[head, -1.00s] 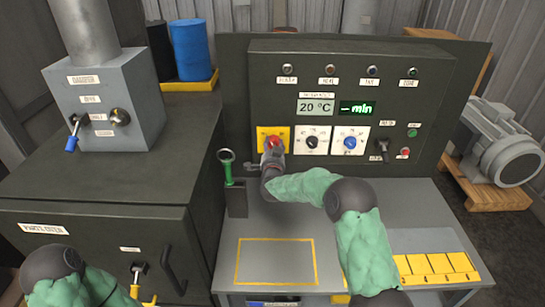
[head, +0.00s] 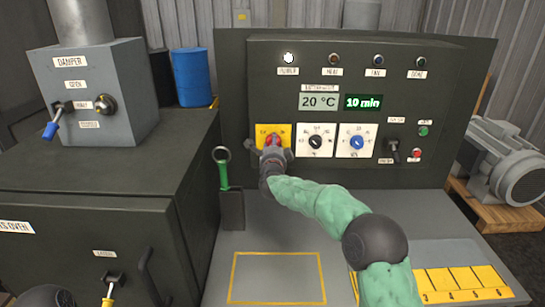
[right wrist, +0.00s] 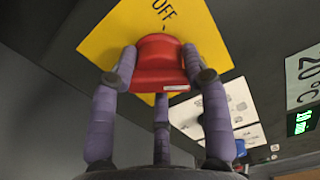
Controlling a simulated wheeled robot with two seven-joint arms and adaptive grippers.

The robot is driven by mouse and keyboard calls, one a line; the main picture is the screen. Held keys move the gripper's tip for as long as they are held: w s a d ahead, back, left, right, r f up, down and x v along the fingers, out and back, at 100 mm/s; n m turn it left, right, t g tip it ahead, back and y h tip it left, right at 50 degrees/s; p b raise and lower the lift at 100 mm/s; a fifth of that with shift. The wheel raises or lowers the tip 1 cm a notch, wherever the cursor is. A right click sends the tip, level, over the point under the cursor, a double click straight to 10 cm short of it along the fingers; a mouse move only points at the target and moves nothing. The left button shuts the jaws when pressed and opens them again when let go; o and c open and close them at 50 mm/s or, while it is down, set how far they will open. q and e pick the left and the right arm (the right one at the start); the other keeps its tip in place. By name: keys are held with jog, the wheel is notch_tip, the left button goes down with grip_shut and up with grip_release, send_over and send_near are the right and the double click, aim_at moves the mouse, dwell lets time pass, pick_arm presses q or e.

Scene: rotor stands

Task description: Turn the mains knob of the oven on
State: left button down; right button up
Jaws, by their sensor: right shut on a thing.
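The mains knob (head: 273,139) is red and sits on a yellow plate (head: 261,130) at the left of the oven's control panel (head: 330,115). In the right wrist view the knob (right wrist: 160,60) shows close up, with the word OFF on the plate above it. My right gripper (right wrist: 160,75) is shut on the knob, with fingers on both sides and one below. In the head view my right gripper (head: 273,153) hides the knob's lower part. The power lamp (head: 288,58) is lit white. The display (head: 363,102) reads 10 min. My left gripper is out of view.
Two dials on white plates (head: 316,155) sit right of the knob. A green-handled tool (head: 223,172) stands in a holder to its left. The damper box (head: 95,95) is at the far left. The grey bench (head: 230,270) below the panel has free room.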

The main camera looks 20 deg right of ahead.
jog(key=shift+o, duration=0.2)
jog(key=shift+d+m+b, duration=0.2)
jog(key=shift+m+b, duration=0.55)
jog(key=shift+m, duration=0.05)
jog(key=shift+d+m+b, duration=0.15)
jog(key=shift+m+b, duration=0.6)
jog(key=shift+m, duration=0.05)
jog(key=o, duration=1)
jog(key=shift+c, duration=0.2)
jog(key=shift+o, duration=0.6)
jog(key=shift+d+f, duration=0.15)
jog(key=shift+d, duration=0.1)
jog(key=shift+a, duration=0.3)
jog(key=shift+s+a, duration=0.1)
jog(key=shift+s, duration=0.15)
jog(key=v, duration=1.1)
jog(key=shift+s, duration=0.25)
